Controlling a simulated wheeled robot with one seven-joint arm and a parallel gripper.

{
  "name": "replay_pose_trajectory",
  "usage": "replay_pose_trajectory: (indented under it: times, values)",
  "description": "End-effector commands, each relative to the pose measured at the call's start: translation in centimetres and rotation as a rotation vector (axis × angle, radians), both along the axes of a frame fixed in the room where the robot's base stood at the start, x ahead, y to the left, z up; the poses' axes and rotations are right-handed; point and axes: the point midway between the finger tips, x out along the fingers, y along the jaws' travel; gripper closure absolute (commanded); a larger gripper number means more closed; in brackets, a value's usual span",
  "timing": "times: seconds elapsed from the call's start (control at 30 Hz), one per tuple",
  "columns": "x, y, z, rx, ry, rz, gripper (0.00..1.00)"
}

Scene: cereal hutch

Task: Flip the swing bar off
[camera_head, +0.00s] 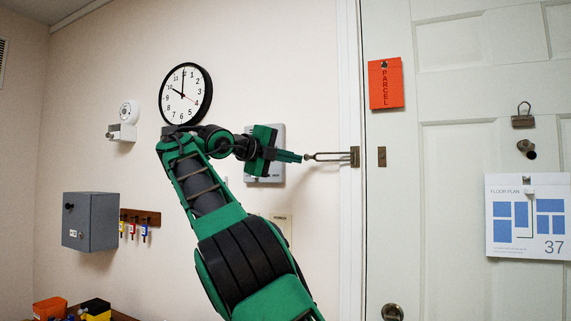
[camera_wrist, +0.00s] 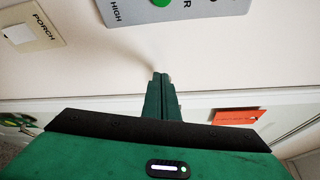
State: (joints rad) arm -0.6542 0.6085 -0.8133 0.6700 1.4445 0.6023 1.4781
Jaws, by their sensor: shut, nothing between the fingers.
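The swing bar (camera_head: 333,155) is a brass-coloured loop on a bracket (camera_head: 355,156) at the door frame. It points left, away from the door, over the wall. Its small catch plate (camera_head: 382,156) is on the door edge, apart from the bar. My gripper (camera_head: 301,158) is shut and empty, with its tips at the bar's left end; I cannot tell whether they touch. In the wrist view the shut green fingers (camera_wrist: 161,84) point at the pale wall. The bar is not clearly visible there.
The white door (camera_head: 450,150) appears closed. An orange parcel tag (camera_head: 385,84) and a floor plan (camera_head: 527,217) hang on it; a round knob (camera_head: 392,312) is low. A grey panel (camera_head: 278,172) is on the wall behind my gripper. A PORCH switch plate (camera_wrist: 30,28) shows in the wrist view.

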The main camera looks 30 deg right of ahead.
Motion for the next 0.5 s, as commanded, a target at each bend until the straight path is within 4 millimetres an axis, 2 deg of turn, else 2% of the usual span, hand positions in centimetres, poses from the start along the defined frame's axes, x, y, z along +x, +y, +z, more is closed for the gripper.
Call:
replay_pose_trajectory:
  times: [0.5]
  values:
    - [0.0, -1.4, 0.1, -0.003, -0.001, -0.092, 1.00]
